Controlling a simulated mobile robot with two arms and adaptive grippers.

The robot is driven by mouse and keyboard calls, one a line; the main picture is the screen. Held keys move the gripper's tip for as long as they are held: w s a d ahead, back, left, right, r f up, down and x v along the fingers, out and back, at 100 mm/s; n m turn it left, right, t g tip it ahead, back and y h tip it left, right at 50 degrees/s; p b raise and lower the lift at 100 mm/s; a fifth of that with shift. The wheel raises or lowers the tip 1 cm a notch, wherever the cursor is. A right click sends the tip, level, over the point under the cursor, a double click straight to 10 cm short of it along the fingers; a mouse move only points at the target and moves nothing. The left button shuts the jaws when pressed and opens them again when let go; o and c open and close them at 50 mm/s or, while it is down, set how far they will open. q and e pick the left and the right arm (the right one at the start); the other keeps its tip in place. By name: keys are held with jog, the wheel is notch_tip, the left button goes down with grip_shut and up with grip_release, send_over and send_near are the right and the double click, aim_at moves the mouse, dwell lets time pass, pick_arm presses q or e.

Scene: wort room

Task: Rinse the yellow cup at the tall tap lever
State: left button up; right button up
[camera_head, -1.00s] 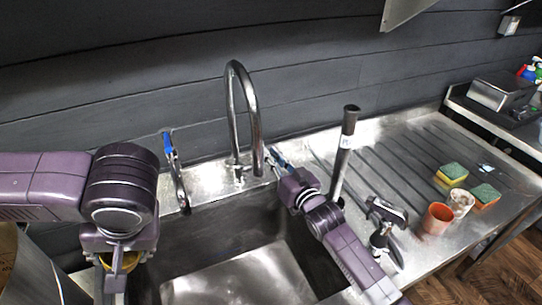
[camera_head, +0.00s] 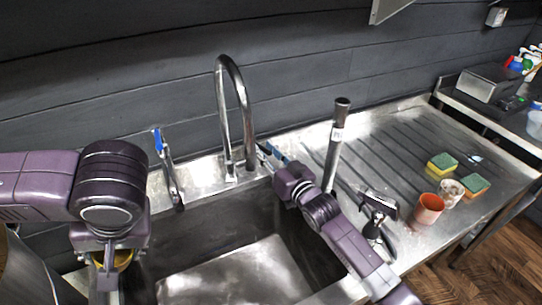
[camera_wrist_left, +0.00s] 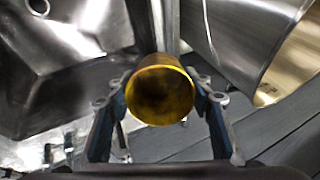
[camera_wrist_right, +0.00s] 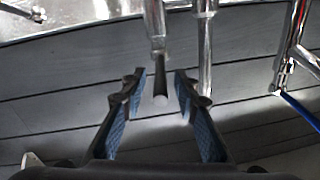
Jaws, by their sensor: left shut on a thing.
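The yellow cup (camera_wrist_left: 160,92) is held between the fingers of my left gripper (camera_wrist_left: 162,108), its round mouth facing the wrist camera. In the head view a strip of the cup (camera_head: 122,260) shows beneath my left wrist, at the sink's left side. My right gripper (camera_head: 270,155) is beside the base of the curved tap spout (camera_head: 246,110). In the right wrist view its fingers (camera_wrist_right: 158,85) are apart, with a chrome piece with a dark tapered end (camera_wrist_right: 160,75) between or beyond them; contact is unclear. A blue-handled tap lever (camera_head: 165,160) stands left of the spout.
The steel sink (camera_head: 235,275) lies below the spout. A tall black-topped pipe (camera_head: 336,145) stands right of my right gripper. The ribbed drainboard holds a spray head (camera_head: 378,205), an orange cup (camera_head: 428,210), a pale cup (camera_head: 450,192) and sponges (camera_head: 442,163).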

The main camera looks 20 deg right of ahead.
jog(key=v, duration=1.1)
jog(key=shift+s+d, duration=0.2)
jog(key=shift+s, duration=0.15)
jog(key=shift+r, duration=0.1)
